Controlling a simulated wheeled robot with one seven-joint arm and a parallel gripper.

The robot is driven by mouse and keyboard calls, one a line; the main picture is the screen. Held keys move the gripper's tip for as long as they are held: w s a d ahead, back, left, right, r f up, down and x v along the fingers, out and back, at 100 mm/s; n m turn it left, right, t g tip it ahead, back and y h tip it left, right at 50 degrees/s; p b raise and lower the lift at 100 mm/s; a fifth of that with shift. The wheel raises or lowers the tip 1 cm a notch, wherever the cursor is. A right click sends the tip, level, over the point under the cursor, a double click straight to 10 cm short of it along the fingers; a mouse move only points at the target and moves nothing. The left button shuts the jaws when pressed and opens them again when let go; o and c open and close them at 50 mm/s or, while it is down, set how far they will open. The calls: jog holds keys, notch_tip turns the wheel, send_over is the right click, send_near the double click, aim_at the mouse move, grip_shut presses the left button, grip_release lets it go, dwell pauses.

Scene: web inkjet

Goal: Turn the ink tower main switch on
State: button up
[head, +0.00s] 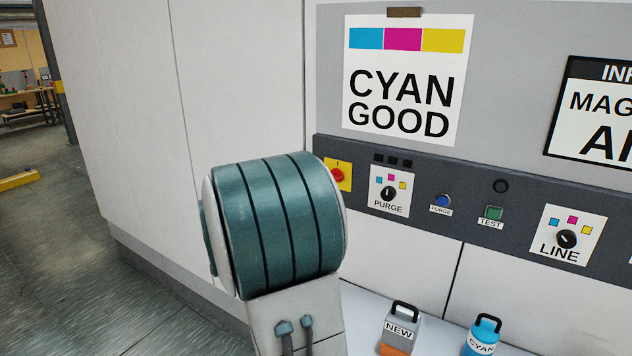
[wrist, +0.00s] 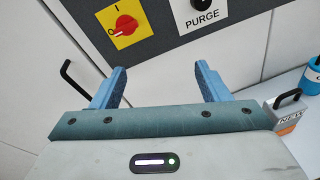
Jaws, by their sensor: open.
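The main switch is a red rotary knob (wrist: 126,24) on a yellow plate marked I and O. In the wrist view it lies at the upper left, beyond my left finger; a white mark on the knob seems to point towards the O. In the head view the switch (head: 338,174) is partly covered by my arm. My gripper (wrist: 160,67) is open and empty, its blue fingers apart and pointing at the white panel below the dark control strip. The fingers show clear of the knob. In the head view my arm hides the gripper.
Right of the switch are a PURGE dial (head: 388,193), a blue button (head: 442,201), a green TEST button (head: 493,212) and a LINE dial (head: 566,238). A NEW container (head: 400,330) and a CYAN bottle (head: 482,337) stand on the ledge below. A black handle (wrist: 75,80) is at left.

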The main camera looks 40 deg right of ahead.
jog(key=w+d+n+t+h+p, duration=0.1)
jog(key=w+d+n+p, duration=0.1)
jog(key=w+d, duration=0.2)
jog(key=w+d+n+t+p, duration=0.1)
jog(key=w+d, duration=0.3)
jog(key=d, duration=0.7)
jog(key=shift+w+d+r+n+h+p, duration=0.2)
jog(key=shift+w+d+n+h+p, duration=0.15)
jog(key=shift+n+p, duration=0.3)
jog(key=shift+s, duration=0.1)
